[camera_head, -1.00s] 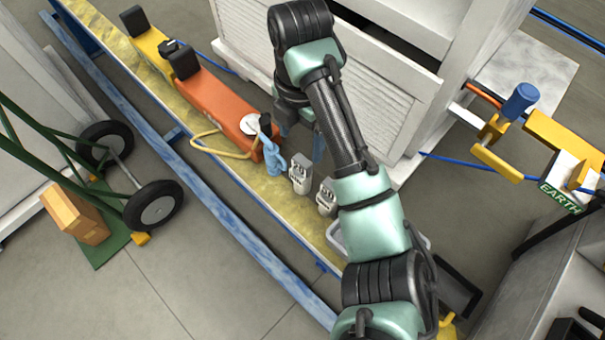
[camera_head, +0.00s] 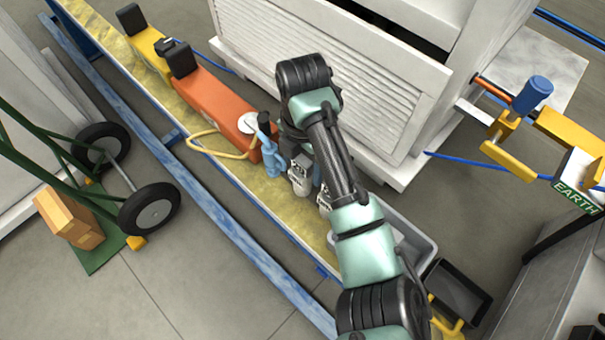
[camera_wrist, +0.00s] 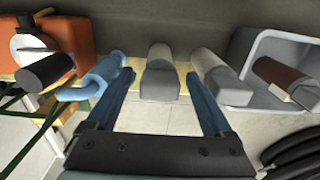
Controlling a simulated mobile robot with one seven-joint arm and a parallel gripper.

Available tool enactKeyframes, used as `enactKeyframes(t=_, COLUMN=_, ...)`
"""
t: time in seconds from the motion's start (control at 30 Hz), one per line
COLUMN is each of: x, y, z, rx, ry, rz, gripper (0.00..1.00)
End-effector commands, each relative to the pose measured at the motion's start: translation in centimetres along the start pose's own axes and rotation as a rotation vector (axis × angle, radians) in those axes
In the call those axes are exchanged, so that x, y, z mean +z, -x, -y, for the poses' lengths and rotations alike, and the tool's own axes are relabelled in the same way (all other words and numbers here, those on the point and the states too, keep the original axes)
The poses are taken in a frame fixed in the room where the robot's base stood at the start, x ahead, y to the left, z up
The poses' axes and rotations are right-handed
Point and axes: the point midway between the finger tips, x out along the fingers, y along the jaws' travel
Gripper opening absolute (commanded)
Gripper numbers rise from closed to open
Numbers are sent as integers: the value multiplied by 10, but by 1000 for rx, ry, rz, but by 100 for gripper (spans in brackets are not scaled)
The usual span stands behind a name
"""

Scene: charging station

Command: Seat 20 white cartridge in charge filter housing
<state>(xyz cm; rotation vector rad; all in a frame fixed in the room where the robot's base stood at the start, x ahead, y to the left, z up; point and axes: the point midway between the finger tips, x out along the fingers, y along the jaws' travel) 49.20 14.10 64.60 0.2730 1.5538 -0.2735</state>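Two pale cartridges with grey ends stand side by side on the yellow bench strip. In the wrist view, the left cartridge (camera_wrist: 160,72) lies between my gripper's (camera_wrist: 160,77) two blue fingers, with gaps on both sides. The right, whiter cartridge (camera_wrist: 217,75) is outside the right finger. In the head view the left cartridge (camera_head: 300,174) shows beside my wrist, and the other is partly hidden by my arm. I cannot read any label. The orange housing (camera_head: 212,100) has a round white port (camera_head: 249,123); it also shows in the wrist view (camera_wrist: 75,25). My gripper is open.
A blue fitting (camera_head: 270,152) stands between the housing and the cartridges, close to my left finger. A grey bin (camera_head: 412,225) holds a brown cartridge (camera_wrist: 283,76) on the right. A white slatted cabinet (camera_head: 350,80) stands behind. A yellow hose (camera_head: 215,151) lies along the housing.

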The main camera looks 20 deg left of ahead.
Motion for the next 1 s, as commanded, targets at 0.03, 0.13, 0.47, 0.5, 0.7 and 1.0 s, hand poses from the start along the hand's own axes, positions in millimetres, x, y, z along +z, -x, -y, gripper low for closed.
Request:
enactKeyframes(t=0.03, x=0, y=0, z=0, rx=0, ry=0, rz=0, gripper=75)
enactKeyframes(t=0.13, x=0, y=0, z=0, rx=0, ry=0, rz=0, gripper=57)
enactKeyframes(t=0.47, x=0, y=1, z=0, rx=0, ry=0, rz=1, gripper=0)
enactKeyframes(t=0.5, x=0, y=1, z=0, rx=0, ry=0, rz=1, gripper=0)
enactKeyframes(t=0.7, x=0, y=1, z=0, rx=1, ry=0, rz=1, gripper=0)
enactKeyframes(t=1.0, x=0, y=12, z=-1, rx=2, ry=1, rz=3, gripper=0)
